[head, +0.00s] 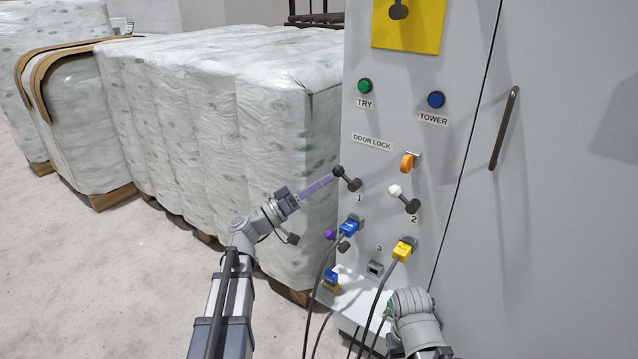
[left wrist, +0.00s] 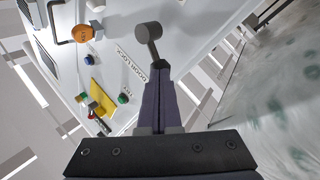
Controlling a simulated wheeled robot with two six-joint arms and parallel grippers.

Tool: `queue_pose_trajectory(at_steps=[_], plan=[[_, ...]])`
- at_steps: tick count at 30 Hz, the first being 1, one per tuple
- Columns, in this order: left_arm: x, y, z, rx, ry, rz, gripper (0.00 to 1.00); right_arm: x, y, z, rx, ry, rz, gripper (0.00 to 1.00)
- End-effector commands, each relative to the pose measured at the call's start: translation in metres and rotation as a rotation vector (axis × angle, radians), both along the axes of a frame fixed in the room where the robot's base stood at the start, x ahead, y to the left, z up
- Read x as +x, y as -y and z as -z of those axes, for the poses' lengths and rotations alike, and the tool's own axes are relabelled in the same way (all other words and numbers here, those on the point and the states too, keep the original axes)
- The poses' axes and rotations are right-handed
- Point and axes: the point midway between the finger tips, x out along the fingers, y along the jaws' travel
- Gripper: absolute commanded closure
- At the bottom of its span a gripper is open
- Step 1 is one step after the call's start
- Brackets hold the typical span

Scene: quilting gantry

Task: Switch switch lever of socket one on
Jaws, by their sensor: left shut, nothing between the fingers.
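The switch lever of socket one (head: 346,178) is a dark lever above the label 1 on the grey cabinet panel, its black knob tilted up and to the left. My left gripper (head: 330,179) is shut and empty, with its purple fingertips right at the knob; whether they touch it I cannot tell. In the left wrist view the lever's dark pivot and stem (left wrist: 148,32) show just beyond the shut fingers (left wrist: 159,85), which hide the knob end. Socket one, below the lever, holds a blue plug (head: 349,228). My right gripper is not visible.
The white-knobbed lever of socket two (head: 403,197) is close on the right, above a yellow plug (head: 402,250). An orange door-lock knob (head: 407,162) is above. Wrapped bales (head: 240,110) stand left of the cabinet. Black cables hang below the sockets.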

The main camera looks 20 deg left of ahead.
Motion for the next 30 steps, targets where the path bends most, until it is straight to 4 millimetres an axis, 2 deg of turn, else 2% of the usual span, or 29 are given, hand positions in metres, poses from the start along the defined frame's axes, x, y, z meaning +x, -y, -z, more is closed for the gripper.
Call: queue_pose_trajectory(at_steps=[7,20,26,30], plan=[[0.000,0.000,-0.001,0.004,0.001,0.000,1.00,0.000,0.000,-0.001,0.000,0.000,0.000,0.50],[0.000,0.001,-0.007,0.076,0.027,0.000,1.00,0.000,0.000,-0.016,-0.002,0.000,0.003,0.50],[0.000,0.001,-0.015,0.140,0.050,0.001,1.00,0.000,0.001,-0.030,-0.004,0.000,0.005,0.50],[-0.001,0.003,-0.023,0.225,0.080,0.001,1.00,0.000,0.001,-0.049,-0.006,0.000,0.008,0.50]])
